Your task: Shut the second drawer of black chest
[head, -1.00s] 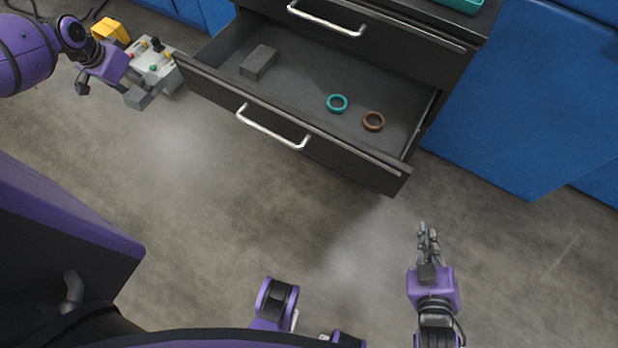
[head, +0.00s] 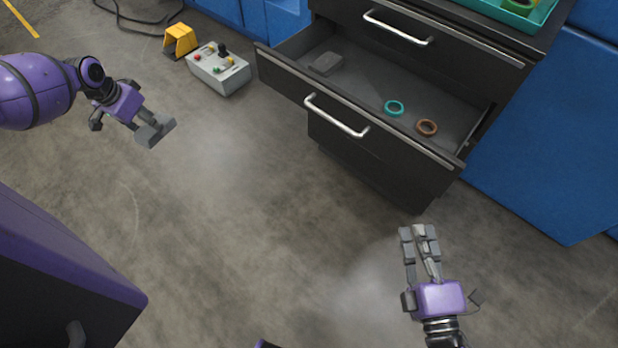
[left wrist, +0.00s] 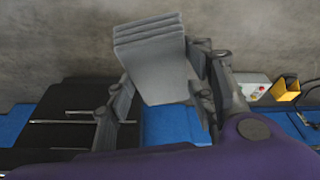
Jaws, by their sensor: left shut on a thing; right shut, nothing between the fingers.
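The black chest (head: 380,170) stands at the upper right in the head view. Its second drawer (head: 375,115), just below the shut top drawer (head: 450,55), is pulled out. The drawer has a silver bar handle (head: 336,116) and holds a grey block (head: 326,64), a teal ring (head: 394,108) and a brown ring (head: 427,127). My right gripper (head: 420,232) is shut and empty, over the floor in front of the chest's right corner. My left gripper (head: 152,128) is shut on a grey block (left wrist: 155,60), well left of the drawer.
A grey control box (head: 218,72) and a yellow pedal-like object (head: 180,40) lie on the floor left of the chest. Blue cabinets (head: 545,150) flank the chest. A teal tray (head: 545,12) sits on top. The floor before the drawer is clear.

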